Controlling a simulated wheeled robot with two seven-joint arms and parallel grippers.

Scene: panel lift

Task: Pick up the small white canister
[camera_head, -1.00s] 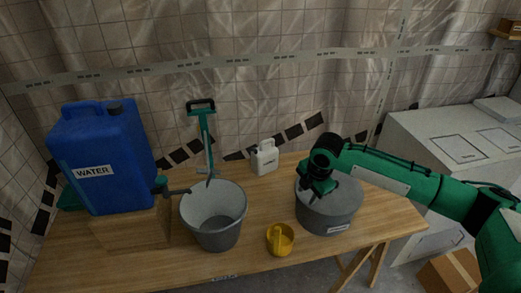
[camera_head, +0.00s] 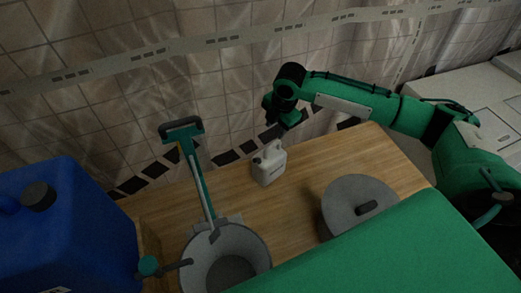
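The small white canister (camera_head: 269,165) stands upright on the wooden table near its back edge, in the middle of the head view. It has a handle and a dark label on its front. My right gripper (camera_head: 270,116) is above and slightly behind the canister in the picture, apart from it. Its fingers are small and dark, and I cannot tell how far apart they are. A large green part of mine, which I cannot name for sure, covers the lower right of the view. My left gripper is not in view.
A grey bucket (camera_head: 262,255) and a green-handled tool (camera_head: 202,180) stand left of the canister. A grey lidded pot (camera_head: 345,190) stands to the right. A large blue water container (camera_head: 75,230) fills the lower left. Bare wooden table (camera_head: 300,205) lies between bucket and pot.

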